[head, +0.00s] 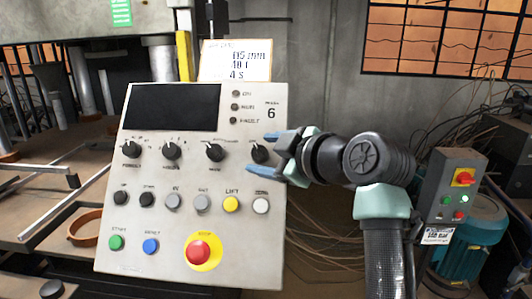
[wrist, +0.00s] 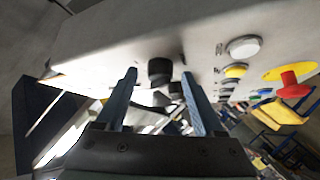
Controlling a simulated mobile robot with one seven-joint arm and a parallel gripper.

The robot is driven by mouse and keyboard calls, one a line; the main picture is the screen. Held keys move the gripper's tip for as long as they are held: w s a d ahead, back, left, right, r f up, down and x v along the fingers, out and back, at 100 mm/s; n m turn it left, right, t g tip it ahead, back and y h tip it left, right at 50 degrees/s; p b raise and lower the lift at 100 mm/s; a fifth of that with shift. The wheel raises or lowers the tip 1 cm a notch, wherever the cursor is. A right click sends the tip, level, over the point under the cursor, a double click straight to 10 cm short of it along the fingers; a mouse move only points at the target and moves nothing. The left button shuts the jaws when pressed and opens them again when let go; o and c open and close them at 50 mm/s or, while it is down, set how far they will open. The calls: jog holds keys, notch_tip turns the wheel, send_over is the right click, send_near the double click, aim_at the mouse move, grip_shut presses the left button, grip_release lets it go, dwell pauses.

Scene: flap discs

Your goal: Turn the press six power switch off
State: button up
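The press six control panel (head: 140,215) is a light grey box with "6" at its upper right. A row of black rotary knobs crosses it; the rightmost knob (head: 260,153) is at my gripper. Its label is too small to read surely. My gripper (head: 269,151) reaches in from the right, its blue fingers open and pointing at this knob. In the wrist view, the black knob (wrist: 160,70) shows between the open fingertips, just ahead of them. I cannot tell whether either finger touches it.
Other black knobs (head: 214,152) stand to the left. Below are small buttons, a yellow lift button (head: 231,204), a white button (head: 261,205) and a red stop button (head: 199,251). A grey switch box (head: 452,185) and teal motor (head: 474,240) stand at right.

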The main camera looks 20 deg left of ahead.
jog(key=b+v, duration=0.2)
jog(key=v, duration=1.1)
notch_tip(320, 180, up, 13)
jog(key=s+d+m+t+h+p, duration=0.15)
jog(key=m+t+h+p, duration=0.25)
jog(key=m+t, duration=0.7)
jog(key=s+d+r+m+t+h, duration=0.3)
jog(key=s+r+m+t+h, duration=0.1)
jog(key=s, duration=0.2)
jog(key=s+d+r+m+t+h+p, duration=0.1)
jog(key=s+d+r+m+t+h, duration=0.2)
jog(key=s, duration=0.4)
notch_tip(320, 180, up, 2)
jog(key=shift+d+m+t+h, duration=0.2)
jog(key=shift+m+t+h, duration=0.3)
jog(key=shift+m, duration=0.4)
jog(key=shift+w, duration=0.1)
